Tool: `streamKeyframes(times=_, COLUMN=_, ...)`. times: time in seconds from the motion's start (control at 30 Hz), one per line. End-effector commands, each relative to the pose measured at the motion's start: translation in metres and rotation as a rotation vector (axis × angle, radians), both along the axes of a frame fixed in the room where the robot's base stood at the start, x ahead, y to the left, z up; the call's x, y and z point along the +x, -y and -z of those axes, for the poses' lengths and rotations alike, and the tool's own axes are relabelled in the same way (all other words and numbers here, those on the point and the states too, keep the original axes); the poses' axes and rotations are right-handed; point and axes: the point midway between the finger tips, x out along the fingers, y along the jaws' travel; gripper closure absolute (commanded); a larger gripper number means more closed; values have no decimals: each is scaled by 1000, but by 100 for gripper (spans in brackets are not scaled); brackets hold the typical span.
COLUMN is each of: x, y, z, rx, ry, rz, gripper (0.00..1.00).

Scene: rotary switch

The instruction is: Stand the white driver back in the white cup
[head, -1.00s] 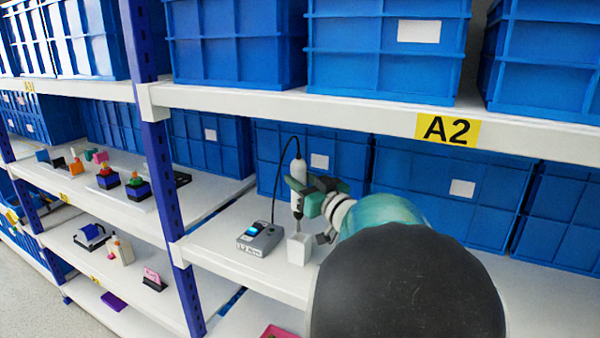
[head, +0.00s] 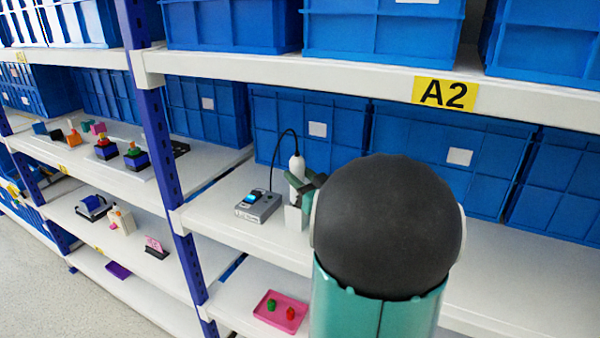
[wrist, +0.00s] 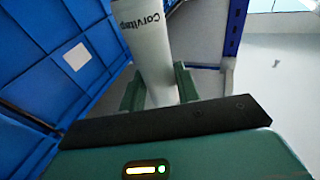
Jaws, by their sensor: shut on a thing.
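The white driver (head: 297,168) stands upright on the middle shelf, with a black cord looping from its top. Its lower end meets the mouth of the white cup (head: 294,218); how deep it sits inside is hidden. My gripper (head: 309,186) is shut around the driver's body, mostly hidden behind my dark arm link. In the wrist view the white driver (wrist: 146,45), with dark lettering, runs between the green fingers of my gripper (wrist: 158,88). The cup does not show there.
A grey box with a blue display (head: 258,205) stands left of the cup, joined to the cord. Blue crates (head: 430,150) line the back. A blue post (head: 160,150) rises at left. A pink tray (head: 280,312) lies below.

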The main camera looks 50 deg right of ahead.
Motion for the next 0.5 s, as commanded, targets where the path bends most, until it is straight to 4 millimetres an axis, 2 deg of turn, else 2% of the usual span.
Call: streamKeyframes(times=0.5, x=0, y=0, z=3, rx=-1, ry=2, rz=-1, gripper=100)
